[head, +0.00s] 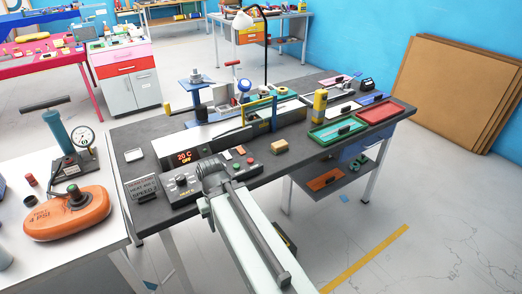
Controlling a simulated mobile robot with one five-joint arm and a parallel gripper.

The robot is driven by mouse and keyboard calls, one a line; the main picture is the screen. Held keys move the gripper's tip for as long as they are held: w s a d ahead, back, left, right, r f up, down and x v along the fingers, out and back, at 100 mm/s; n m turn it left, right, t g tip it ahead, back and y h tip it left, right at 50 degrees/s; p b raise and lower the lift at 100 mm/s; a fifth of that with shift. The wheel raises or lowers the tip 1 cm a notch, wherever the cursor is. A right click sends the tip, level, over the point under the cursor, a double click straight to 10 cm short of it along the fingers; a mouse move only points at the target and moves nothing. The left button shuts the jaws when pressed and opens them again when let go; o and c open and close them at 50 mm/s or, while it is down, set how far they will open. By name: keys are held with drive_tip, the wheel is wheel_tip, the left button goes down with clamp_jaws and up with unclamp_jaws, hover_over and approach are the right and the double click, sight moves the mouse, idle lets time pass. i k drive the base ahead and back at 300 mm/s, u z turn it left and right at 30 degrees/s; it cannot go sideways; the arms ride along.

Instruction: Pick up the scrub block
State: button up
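A small tan block (280,147), which looks like the scrub block, lies on the dark top of the workbench (318,153). It is near the front edge, right of the control panel with the red display, and nothing covers it. My arm rises from the bottom centre and its dark upper joint is in front of the control panel, left of the block and apart from it. I cannot make out any gripper fingers in the head view.
A control panel (182,180) with knobs stands left of the block. A blue and yellow frame (260,112) stands behind it. Green (337,131) and red (380,112) trays lie to the right. An orange inflatable (66,213) lies on the left white table.

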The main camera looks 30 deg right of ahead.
sight(278, 147)
drive_tip(key=u, duration=2.95)
drive_tip(key=k, duration=1.5)
drive_tip(key=z, duration=1.15)
drive_tip(key=i, duration=0.5)
